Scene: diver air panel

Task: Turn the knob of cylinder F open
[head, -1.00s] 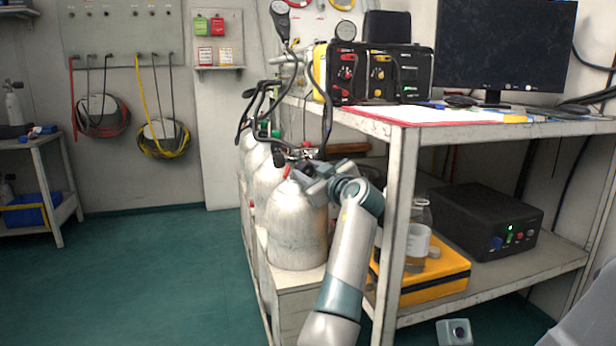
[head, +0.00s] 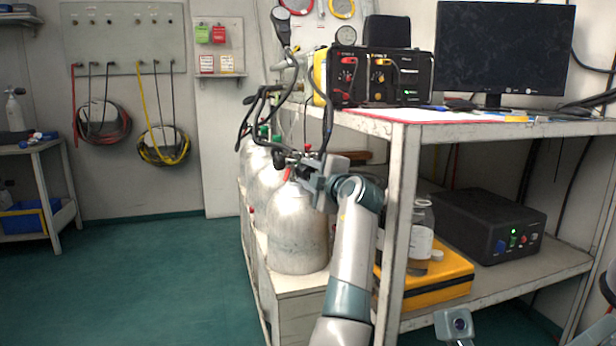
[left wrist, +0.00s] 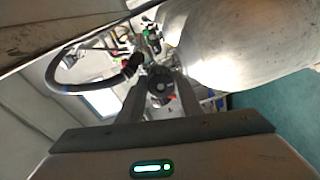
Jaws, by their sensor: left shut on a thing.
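Several pale, worn metal cylinders stand in a row along the left side of the bench. My left gripper (head: 312,172) is at the valve on top of the nearest cylinder (head: 297,232). In the left wrist view a round dark knob (left wrist: 160,85) sits between the two fingers, which are shut on it. The cylinder's body (left wrist: 235,45) fills the upper right there. No letter is readable on the cylinder, so I cannot confirm that it is F. My gripper partly hides the valve in the head view.
Black hoses (head: 262,105) loop above the cylinders. The bench post (head: 401,205) stands just right of my left arm. A yellow case (head: 440,276) and a black box (head: 488,226) lie on the lower shelf. The green floor (head: 150,275) at left is clear.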

